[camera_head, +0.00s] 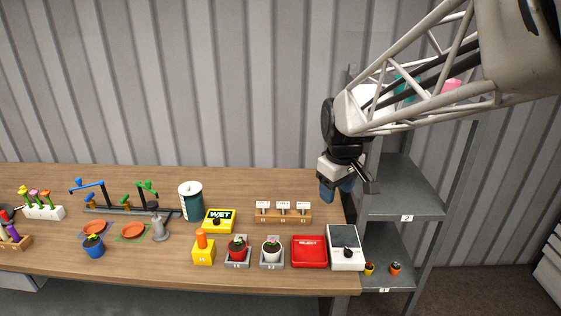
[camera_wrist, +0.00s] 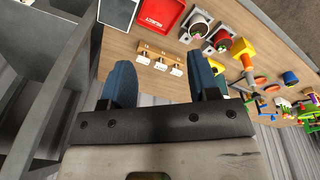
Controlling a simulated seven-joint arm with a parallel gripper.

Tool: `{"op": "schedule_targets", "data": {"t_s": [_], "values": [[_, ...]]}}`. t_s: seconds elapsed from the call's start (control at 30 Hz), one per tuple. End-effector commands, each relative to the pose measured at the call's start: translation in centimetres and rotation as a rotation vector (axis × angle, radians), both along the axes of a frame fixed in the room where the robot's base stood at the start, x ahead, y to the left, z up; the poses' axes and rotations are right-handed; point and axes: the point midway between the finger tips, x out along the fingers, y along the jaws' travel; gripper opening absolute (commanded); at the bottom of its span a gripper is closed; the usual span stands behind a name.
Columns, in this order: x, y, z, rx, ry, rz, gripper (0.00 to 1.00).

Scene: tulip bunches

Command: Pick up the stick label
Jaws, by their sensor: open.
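Three white stick labels stand in a row in a wooden holder (camera_head: 265,216) near the back right of the table: a left label (camera_head: 263,206), a middle label (camera_head: 283,206) and a right label (camera_head: 303,207). In the wrist view the labels show between and beyond the fingertips, with the middle label (camera_wrist: 159,65) central. My gripper (camera_head: 338,190) hangs above the table's right end, to the right of the holder and apart from it. Its two blue fingers also show in the wrist view (camera_wrist: 162,82), spread apart with nothing between them.
A red reject tray (camera_head: 310,262) and a white scale (camera_head: 346,262) stand in front of the holder. Potted plants (camera_head: 237,250) and a yellow WET box (camera_head: 220,221) are to the left. A grey shelf unit (camera_head: 402,190) stands close by the table's right edge.

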Motion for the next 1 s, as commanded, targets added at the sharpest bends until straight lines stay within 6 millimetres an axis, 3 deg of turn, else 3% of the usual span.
{"op": "schedule_targets", "data": {"t_s": [0.1, 0.47, 1.0], "values": [[3.0, 1.4, -1.0, -0.009, 0.014, 0.077, 0.55], [11.4, 6.2, -4.7, -0.034, 0.044, 0.314, 0.55], [22.3, 14.6, -13.5, -0.061, 0.092, 0.67, 0.55]]}}
